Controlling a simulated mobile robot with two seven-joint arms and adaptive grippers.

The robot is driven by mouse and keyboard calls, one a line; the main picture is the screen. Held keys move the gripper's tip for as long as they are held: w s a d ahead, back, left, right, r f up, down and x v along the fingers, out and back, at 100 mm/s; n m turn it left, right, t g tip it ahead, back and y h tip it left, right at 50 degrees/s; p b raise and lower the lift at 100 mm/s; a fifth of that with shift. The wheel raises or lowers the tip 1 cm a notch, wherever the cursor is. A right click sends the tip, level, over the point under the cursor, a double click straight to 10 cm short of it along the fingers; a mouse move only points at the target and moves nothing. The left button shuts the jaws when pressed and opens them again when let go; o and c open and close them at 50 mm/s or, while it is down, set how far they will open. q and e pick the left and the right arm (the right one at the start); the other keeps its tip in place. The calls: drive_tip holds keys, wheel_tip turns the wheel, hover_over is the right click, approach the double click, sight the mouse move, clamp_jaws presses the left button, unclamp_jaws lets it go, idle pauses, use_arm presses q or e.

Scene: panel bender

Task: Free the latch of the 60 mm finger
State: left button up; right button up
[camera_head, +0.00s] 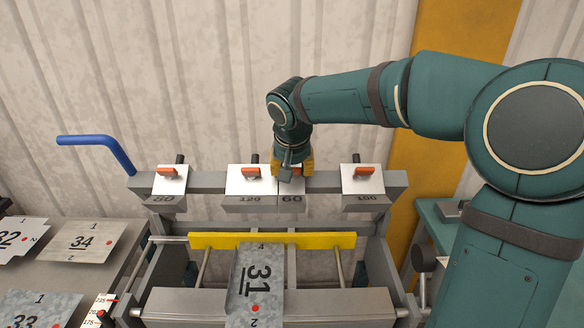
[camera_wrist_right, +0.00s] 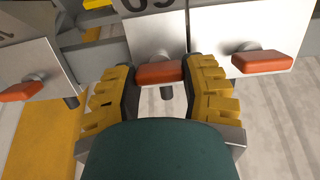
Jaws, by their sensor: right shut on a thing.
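The 60 mm finger (camera_head: 291,200) hangs on the grey upper beam, right beside the 120 finger (camera_head: 250,187). My right gripper (camera_head: 292,170) comes down on it from above and mostly hides its latch in the head view. In the right wrist view the finger's plate (camera_wrist_right: 157,35) is upside down, with its red latch handle (camera_wrist_right: 160,73) lying crosswise between the yellow finger pads. My right gripper is shut on this latch handle. My left gripper is not in view.
The 80 finger (camera_head: 168,182) and the 100 finger (camera_head: 362,181) stand apart on the beam (camera_head: 213,182), each with a red latch. Below are a yellow bar (camera_head: 215,241) and sheet 31 (camera_head: 256,290). A blue handle (camera_head: 97,141) sticks out at left.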

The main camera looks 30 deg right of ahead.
drive_tip(key=shift+n, duration=0.3)
drive_tip(key=n, duration=0.3)
drive_tip(key=shift+a+n+h+p, duration=0.1)
drive_tip(key=shift+n+h+p, duration=0.2)
drive_tip(key=n, duration=0.4)
drive_tip(key=shift+a+h, duration=0.1)
drive_tip(key=shift+h, duration=0.3)
drive_tip(key=n, duration=0.4)
drive_tip(key=shift+f+n+h+p, duration=0.1)
drive_tip(key=shift+n+h+p, duration=0.2)
drive_tip(key=shift+p, duration=0.1)
drive_tip(key=n, duration=0.4)
drive_tip(key=shift+a+t+h, duration=0.1)
drive_tip(key=shift+t+h, duration=0.2)
drive_tip(key=shift+s+n, duration=0.1)
drive_tip(key=shift+n, duration=0.3)
drive_tip(key=o, duration=1.2)
